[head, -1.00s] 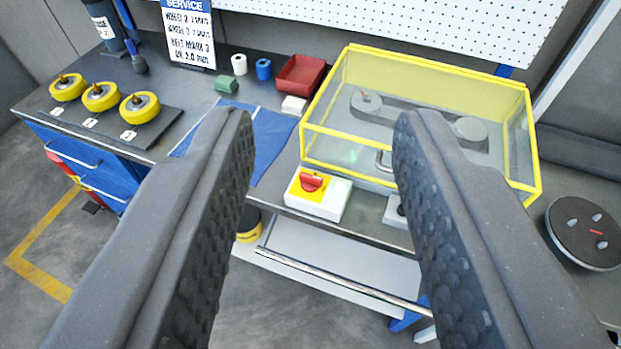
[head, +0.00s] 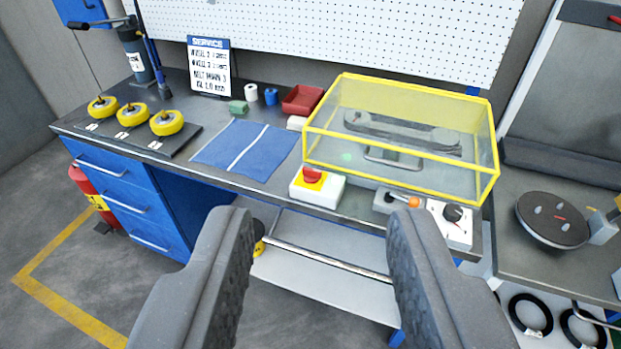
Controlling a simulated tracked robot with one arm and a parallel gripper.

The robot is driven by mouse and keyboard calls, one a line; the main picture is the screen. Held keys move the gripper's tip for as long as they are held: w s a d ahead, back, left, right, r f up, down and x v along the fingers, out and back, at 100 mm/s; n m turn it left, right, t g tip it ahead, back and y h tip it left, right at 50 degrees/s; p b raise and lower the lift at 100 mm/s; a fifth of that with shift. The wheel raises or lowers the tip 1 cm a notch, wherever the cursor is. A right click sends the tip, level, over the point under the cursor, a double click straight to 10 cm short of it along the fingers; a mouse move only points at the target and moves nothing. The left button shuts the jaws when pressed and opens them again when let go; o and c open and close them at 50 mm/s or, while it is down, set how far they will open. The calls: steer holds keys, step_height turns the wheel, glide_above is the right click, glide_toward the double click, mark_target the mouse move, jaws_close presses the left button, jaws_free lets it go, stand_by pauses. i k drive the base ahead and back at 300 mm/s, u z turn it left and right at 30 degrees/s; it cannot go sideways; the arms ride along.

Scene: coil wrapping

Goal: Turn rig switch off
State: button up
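A white switch box (head: 317,190) with a yellow plate and a red rotary handle (head: 313,175) sits on the front edge of the bench, left of centre. The exact angle of the red handle is too small to tell. A second white box with a black knob (head: 453,213) sits to its right. A yellow-framed clear guard (head: 400,135) covers a belt rig (head: 400,130) behind them, and a small green glow shows at its front left. My gripper (head: 318,218) is open and empty, its fingers below and in front of the red switch, apart from it.
An orange-tipped lever (head: 405,200) stands between the two boxes. Yellow wheels (head: 133,114), a blue mat (head: 243,150) and a red tray (head: 302,99) lie on the bench. A metal rail (head: 330,258) runs below. A round black plate (head: 552,219) sits at right.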

mark_target(310, 176)
steer(key=u, duration=0.2)
steer(key=i, duration=1.3)
steer(key=z, duration=0.3)
